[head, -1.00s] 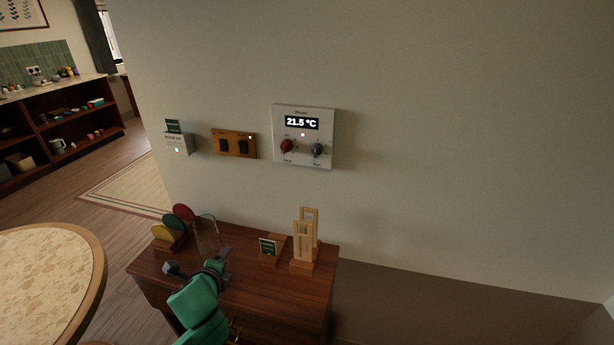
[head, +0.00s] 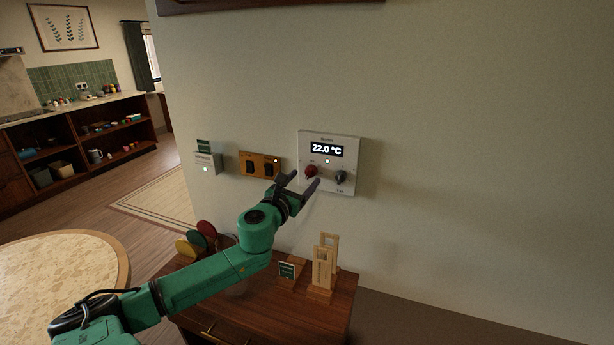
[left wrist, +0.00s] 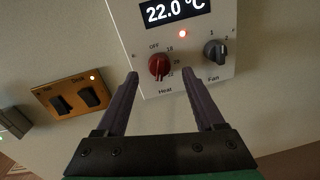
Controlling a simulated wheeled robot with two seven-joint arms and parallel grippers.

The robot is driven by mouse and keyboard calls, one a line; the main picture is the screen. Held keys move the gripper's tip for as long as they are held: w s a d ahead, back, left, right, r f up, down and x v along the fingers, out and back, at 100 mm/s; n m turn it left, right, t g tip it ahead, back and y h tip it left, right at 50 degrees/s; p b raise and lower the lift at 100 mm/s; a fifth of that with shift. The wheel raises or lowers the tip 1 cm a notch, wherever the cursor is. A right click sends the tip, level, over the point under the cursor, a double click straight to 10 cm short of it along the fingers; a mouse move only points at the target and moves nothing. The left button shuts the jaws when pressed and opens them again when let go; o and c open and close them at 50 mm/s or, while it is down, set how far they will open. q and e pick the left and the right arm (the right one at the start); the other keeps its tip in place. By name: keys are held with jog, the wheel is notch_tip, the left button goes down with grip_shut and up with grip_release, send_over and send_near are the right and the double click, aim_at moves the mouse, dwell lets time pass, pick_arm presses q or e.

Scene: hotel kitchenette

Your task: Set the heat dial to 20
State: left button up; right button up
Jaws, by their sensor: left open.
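The white wall thermostat (head: 330,148) shows 22.0 °C on its display. Its red heat dial (head: 311,171) sits at the lower left of the panel, labelled Heat in the left wrist view, where the dial (left wrist: 158,67) has OFF, 18, 20 and 22 marks around it. The dial's exact pointer setting is hard to read. The dark fan dial (left wrist: 215,52) is to its right. My left gripper (head: 303,180) is open in front of the panel, its fingertips just below and either side of the heat dial, apparently not touching it. My right gripper is not in view.
Below stands a wooden cabinet (head: 335,301) with coloured discs (head: 197,240) and a wooden stand (head: 325,265).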

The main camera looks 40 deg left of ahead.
aim_at(310, 172)
pick_arm(q)
jog(key=shift+x, duration=1)
jog(key=shift+w+a, duration=0.15)
jog(key=shift+w, duration=0.25)
grip_shut()
